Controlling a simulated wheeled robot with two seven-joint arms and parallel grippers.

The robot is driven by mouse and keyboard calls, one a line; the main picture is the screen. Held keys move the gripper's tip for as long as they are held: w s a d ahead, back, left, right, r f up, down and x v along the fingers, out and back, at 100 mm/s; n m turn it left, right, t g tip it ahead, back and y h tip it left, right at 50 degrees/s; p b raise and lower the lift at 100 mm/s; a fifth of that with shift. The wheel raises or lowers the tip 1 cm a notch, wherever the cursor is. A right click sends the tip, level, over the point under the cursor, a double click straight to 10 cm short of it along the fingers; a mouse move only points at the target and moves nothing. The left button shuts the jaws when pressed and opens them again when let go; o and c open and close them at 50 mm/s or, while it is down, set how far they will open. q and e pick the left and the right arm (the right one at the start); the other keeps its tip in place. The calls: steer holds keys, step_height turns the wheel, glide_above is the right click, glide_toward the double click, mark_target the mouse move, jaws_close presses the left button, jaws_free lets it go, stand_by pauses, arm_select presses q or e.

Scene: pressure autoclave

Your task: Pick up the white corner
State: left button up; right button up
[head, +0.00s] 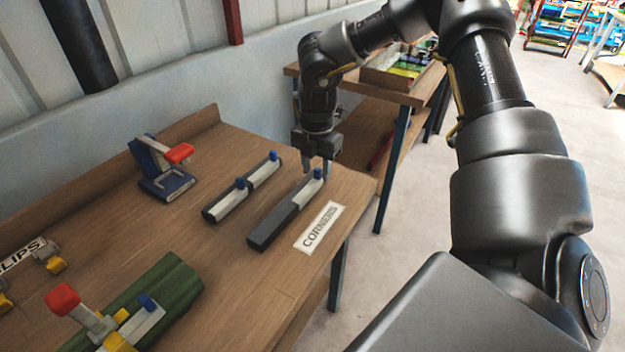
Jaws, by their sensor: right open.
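A white corner (307,192) with a blue knob lies at the far end of a dark grey bar near the right edge of the wooden table (225,275). My right gripper (317,167) is open and points down right at the blue knob, with a fingertip on either side as seen here. I cannot tell whether the fingers touch it. Two more white corners, a nearer one (229,204) and a farther one (263,173), each with a blue knob, lie in a row to the left. My left gripper is out of view.
A "CORNERS" label (320,228) lies at the table's right edge. A blue and grey device with a red handle (179,153) stands at the back. A green block (180,283) with clamps and a "CLIPS" label (22,256) are at front left. A second table stands behind my right gripper.

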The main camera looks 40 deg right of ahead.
steer(key=shift+f, duration=0.15)
jaws_close()
stand_by(0.4)
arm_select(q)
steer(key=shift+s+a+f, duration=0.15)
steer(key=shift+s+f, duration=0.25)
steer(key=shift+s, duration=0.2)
arm_select(e)
step_height(320, 180, up, 18)
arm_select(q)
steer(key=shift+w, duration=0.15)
